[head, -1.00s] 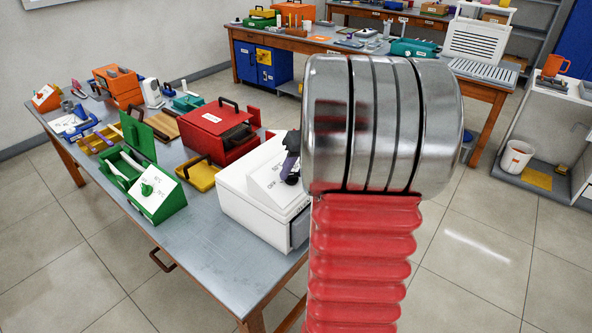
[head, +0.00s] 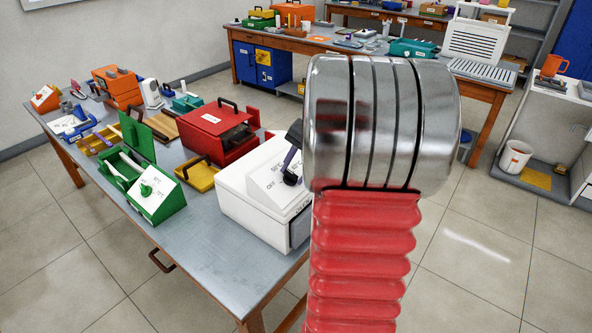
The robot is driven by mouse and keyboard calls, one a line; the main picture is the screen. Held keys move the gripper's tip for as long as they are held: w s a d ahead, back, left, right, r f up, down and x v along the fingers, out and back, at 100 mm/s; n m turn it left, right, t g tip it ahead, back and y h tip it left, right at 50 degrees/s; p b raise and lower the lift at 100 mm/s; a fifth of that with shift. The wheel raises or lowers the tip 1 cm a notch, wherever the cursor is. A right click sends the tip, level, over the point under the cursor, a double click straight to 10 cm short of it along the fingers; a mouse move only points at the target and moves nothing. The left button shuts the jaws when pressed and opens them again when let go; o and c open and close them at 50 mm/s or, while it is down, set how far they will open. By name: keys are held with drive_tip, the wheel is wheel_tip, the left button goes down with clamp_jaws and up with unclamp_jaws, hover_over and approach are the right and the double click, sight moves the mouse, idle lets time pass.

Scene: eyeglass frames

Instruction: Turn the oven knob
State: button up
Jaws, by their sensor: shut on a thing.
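The white box-shaped oven (head: 240,208) stands at the near right end of the grey-topped table. Its sloped white panel (head: 270,186) carries dial markings, with "OFF" at the lower left and temperature labels above. My gripper (head: 290,178), black with a purple part, is at the right side of this panel, shut on the oven knob. The gripper hides the knob, so its pointer cannot be read. My red and silver arm stands in front and covers the panel's right edge.
Several tools fill the table's far end. The table's near strip (head: 190,250) is clear.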

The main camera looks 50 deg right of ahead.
drive_tip(key=shift+w+r+m, duration=0.2)
drive_tip(key=shift+m, duration=0.9)
drive_tip(key=o, duration=0.7)
drive_tip(key=shift+o, duration=1.2)
drive_tip(key=shift+f, duration=0.1)
drive_tip(key=shift+s, duration=0.1)
drive_tip(key=v, duration=1.3)
drive_tip(key=shift+s+r, duration=0.2)
drive_tip(key=shift+r, duration=0.05)
drive_tip(key=shift+d, duration=0.1)
